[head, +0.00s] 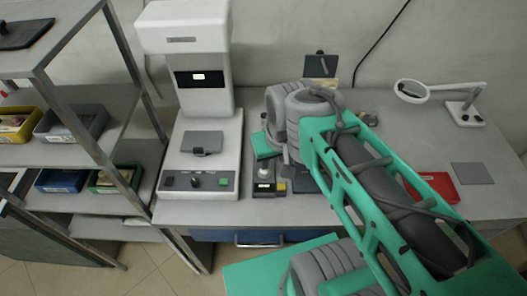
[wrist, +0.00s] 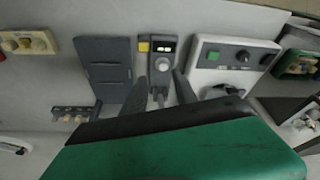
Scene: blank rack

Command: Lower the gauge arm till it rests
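The gauge appears to be a small dark instrument (head: 265,178) with a lit display and a yellow square, on the bench right of the white machine. It also shows in the wrist view (wrist: 160,60), with a pale round knob below its lights. I cannot clearly make out its arm; my green-and-grey wrist covers the area behind and beside it. In the wrist view my gripper (wrist: 165,86) shows two dark fingers apart, over the near part of the instrument. A small dark piece lies between them; I cannot tell whether they touch it. The fingers are hidden in the head view.
A white machine (head: 203,130) stands close left of the instrument. A shelf rack (head: 92,150) with several bins is further left. A magnifier (head: 411,91), a red tray (head: 432,187) and a grey plate (head: 472,173) are on the right. The back-right bench is mostly clear.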

